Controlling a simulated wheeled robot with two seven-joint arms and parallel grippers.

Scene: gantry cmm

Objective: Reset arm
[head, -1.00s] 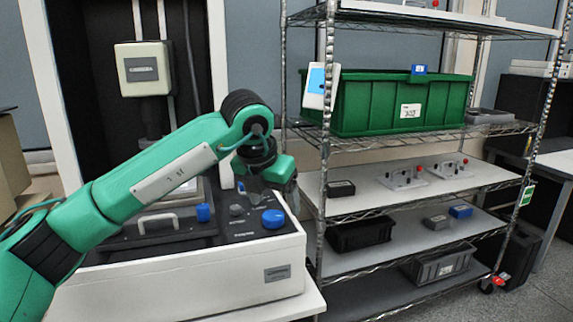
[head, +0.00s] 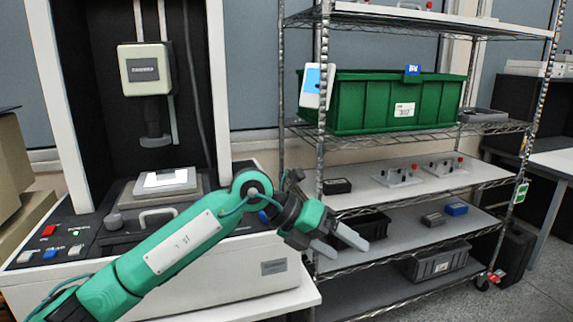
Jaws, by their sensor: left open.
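My left arm comes in from the lower left, in front of the white measuring machine (head: 200,282). My left gripper (head: 340,244) is open and empty. Its two grey fingers point right and down, in front of the left edge of the wire shelf rack. My right gripper does not show.
The shelf rack (head: 320,120) carries a large green bin (head: 385,103), metal fixtures (head: 398,176), small boxes and a grey bin (head: 438,262). The machine has buttons at its left front and a light plate (head: 166,181) under its probe head (head: 144,70). Floor shows at the right.

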